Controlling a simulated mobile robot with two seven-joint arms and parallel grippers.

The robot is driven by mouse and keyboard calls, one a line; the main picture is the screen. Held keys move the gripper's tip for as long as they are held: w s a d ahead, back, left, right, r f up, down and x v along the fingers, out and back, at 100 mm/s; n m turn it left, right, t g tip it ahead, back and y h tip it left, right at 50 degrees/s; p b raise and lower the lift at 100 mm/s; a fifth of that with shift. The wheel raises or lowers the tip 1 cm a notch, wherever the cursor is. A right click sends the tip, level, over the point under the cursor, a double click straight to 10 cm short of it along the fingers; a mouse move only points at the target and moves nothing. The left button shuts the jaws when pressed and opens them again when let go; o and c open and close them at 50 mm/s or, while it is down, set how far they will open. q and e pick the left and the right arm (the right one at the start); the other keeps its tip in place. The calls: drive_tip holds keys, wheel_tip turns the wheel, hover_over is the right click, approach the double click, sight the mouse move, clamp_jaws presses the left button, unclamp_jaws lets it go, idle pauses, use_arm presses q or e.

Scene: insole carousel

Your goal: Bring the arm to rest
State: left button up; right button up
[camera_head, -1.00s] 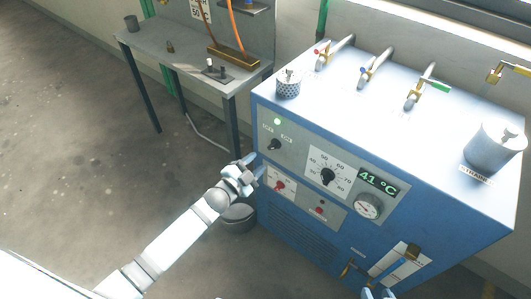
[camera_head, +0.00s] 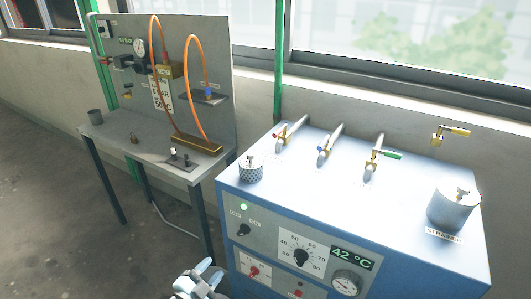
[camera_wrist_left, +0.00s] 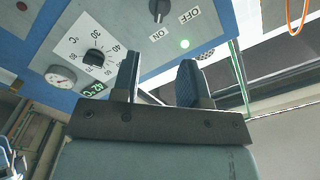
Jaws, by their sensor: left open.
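My left gripper (camera_head: 209,272) is at the bottom edge of the head view, in front of the lower left of the blue machine (camera_head: 227,208). In the left wrist view its two dark fingers (camera_wrist_left: 160,78) stand apart with nothing between them. Beyond the fingers is the machine's control panel (camera_wrist_left: 120,22), with a dial, a gauge and a lit green lamp. The gripper holds nothing, and I see no clear contact with the panel. Most of the left arm is below the head view. My right gripper does not show clearly in either view.
The machine's display (camera_head: 352,258) reads 42 °C. Several valves and a steel strainer pot (camera_head: 452,208) stand on its top, with a perforated cup (camera_head: 251,169). A grey bench (camera_head: 125,125) with orange hoses (camera_head: 190,85) stands behind left. Open floor (camera_head: 50,190) lies at left.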

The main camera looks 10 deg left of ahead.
use_arm(q)
drive_tip(key=s+d+f+n+g+y, duration=0.1)
drive_tip(key=s+d+f+n+g, duration=0.15)
drive_tip(key=s+n, duration=0.45)
drive_tip(key=s+d+f+n+g+y, duration=0.1)
drive_tip(key=s+d+f+n+g, duration=0.2)
drive_tip(key=s, duration=0.8)
wheel_tip(320, 180, up, 13)
drive_tip(key=a+p, duration=0.1)
drive_tip(key=p, duration=1.3)
drive_tip(key=shift+s+a+y, duration=0.3)
drive_tip(key=shift+a, duration=0.05)
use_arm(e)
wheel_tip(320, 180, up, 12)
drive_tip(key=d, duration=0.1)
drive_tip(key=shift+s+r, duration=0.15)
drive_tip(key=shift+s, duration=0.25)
use_arm(q)
drive_tip(key=shift+f+g, duration=0.1)
drive_tip(key=shift+g, duration=0.15)
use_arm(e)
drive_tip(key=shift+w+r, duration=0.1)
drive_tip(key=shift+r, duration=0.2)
